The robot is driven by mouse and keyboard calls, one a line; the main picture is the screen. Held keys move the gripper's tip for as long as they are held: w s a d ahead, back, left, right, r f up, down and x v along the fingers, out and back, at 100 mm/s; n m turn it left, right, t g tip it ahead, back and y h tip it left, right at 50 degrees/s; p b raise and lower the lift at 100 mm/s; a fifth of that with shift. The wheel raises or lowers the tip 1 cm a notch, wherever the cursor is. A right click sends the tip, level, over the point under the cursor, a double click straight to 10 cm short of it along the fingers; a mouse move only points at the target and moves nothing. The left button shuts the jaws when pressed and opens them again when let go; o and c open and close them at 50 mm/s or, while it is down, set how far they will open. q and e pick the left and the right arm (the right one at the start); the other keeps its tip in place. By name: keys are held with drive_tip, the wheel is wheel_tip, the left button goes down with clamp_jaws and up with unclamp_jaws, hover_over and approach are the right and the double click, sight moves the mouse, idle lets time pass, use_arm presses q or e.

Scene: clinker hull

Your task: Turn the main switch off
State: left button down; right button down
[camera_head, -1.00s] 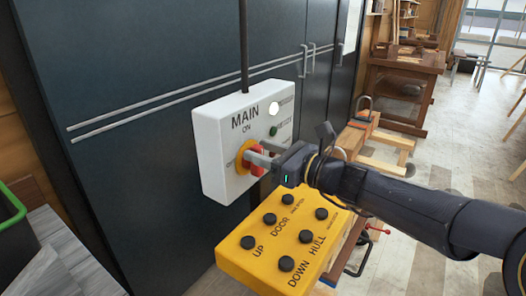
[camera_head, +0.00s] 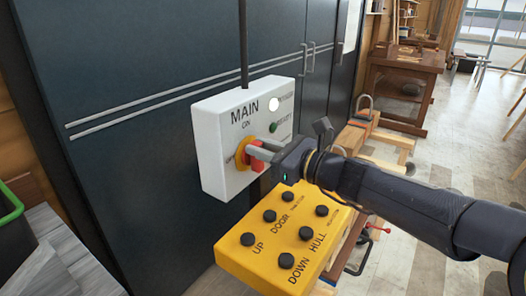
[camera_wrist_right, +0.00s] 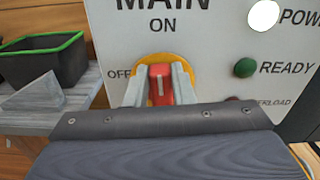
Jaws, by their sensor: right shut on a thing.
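The main switch is a red handle (camera_head: 256,162) on a yellow disc (camera_head: 241,154), set in a white box marked MAIN (camera_head: 215,168). In the right wrist view the red handle (camera_wrist_right: 160,83) stands nearly upright under the word ON, with OFF to its left. My right gripper (camera_head: 254,150) is shut on the handle, with one grey finger on each side of it in the right wrist view (camera_wrist_right: 160,78). The fingers hide part of the handle and disc. My left gripper is not in view.
The white POWER lamp (camera_head: 273,105) looks bright and the green READY lamp (camera_head: 273,127) is dark green. A yellow button box (camera_head: 285,238) sits just below. Dark cabinet doors (camera_head: 140,90) stand behind. A green-rimmed black bin (camera_wrist_right: 42,60) is at the left.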

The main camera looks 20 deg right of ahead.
drive_tip(key=n+b, duration=0.4)
drive_tip(key=b, duration=0.1)
drive_tip(key=s+a+f+n+b, duration=0.1)
drive_tip(key=n+b, duration=0.3)
drive_tip(key=b, duration=0.1)
drive_tip(key=a+f+n+b, duration=0.1)
drive_tip(key=n+b, duration=0.4)
drive_tip(key=shift+s+a+f, duration=0.1)
drive_tip(key=shift+s+f, duration=0.05)
drive_tip(key=shift+f, duration=0.1)
drive_tip(key=shift+f+n+b, duration=0.15)
drive_tip(key=shift+n+b, duration=0.75)
drive_tip(key=shift+n, duration=0.1)
drive_tip(key=shift+f+n+b, duration=0.15)
drive_tip(key=shift+n+b, duration=0.75)
drive_tip(key=shift+n, duration=0.1)
drive_tip(key=c, duration=1.2)
unclamp_jaws()
drive_tip(key=shift+c, duration=0.2)
drive_tip(key=v, duration=0.7)
drive_tip(key=shift+s, duration=0.4)
